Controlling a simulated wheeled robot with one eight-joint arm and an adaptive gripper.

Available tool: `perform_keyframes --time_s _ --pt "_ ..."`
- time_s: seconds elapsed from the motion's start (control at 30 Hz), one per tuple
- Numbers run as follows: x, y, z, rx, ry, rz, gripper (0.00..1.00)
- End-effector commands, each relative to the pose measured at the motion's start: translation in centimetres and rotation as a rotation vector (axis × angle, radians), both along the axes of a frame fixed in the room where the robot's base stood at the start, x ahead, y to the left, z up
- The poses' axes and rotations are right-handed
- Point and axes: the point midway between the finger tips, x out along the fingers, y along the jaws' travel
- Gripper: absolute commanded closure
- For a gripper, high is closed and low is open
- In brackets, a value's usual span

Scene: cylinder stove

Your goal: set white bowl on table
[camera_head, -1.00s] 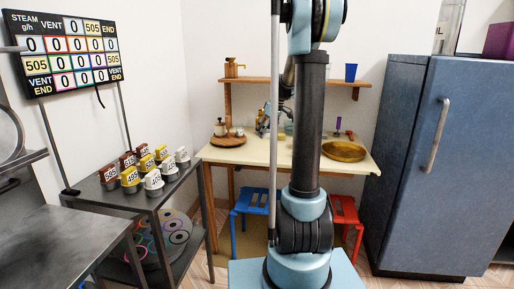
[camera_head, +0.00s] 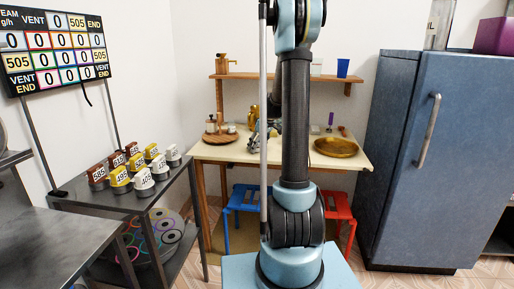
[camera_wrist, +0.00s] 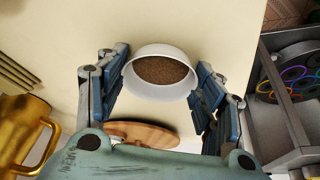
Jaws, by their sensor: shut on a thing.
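In the wrist view, a white bowl (camera_wrist: 150,92) with brown grainy contents sits between the fingers of my gripper (camera_wrist: 161,70). The blue-padded fingers are shut on its opposite sides. The bowl looks upright, over the pale table top (camera_wrist: 190,18). I cannot tell whether its base touches the table. In the head view, the table (camera_head: 205,152) stands against the back wall. My arm hides the bowl and most of the gripper there.
A round wooden board (camera_wrist: 145,132) lies close to the bowl, with a golden jug (camera_wrist: 20,125) beyond it. A golden dish (camera_head: 336,148) stands at the table's right. Blue (camera_head: 242,198) and red (camera_head: 338,212) stools stand below. A dark rack (camera_wrist: 285,125) borders the table.

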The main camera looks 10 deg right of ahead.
Motion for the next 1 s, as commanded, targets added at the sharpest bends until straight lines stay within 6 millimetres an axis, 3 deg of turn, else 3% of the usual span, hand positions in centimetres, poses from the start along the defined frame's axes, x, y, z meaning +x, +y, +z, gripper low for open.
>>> perform_keyframes --time_s 0.33,0.37,0.43,0.47,0.83,1.0 --pt "0.0 -0.1 -0.3 0.0 0.0 -0.001 0.67" --pt "0.0 -0.1 -0.3 0.0 0.0 -0.001 0.36" --pt "0.0 -0.1 -0.3 0.0 0.0 -0.001 0.2" --pt "0.0 -0.1 -0.3 0.0 0.0 -0.001 0.18" --pt "0.0 -0.1 -0.2 0.0 0.0 -0.002 0.18" --pt "-0.3 -0.4 0.9 0.0 0.0 -0.002 0.18"
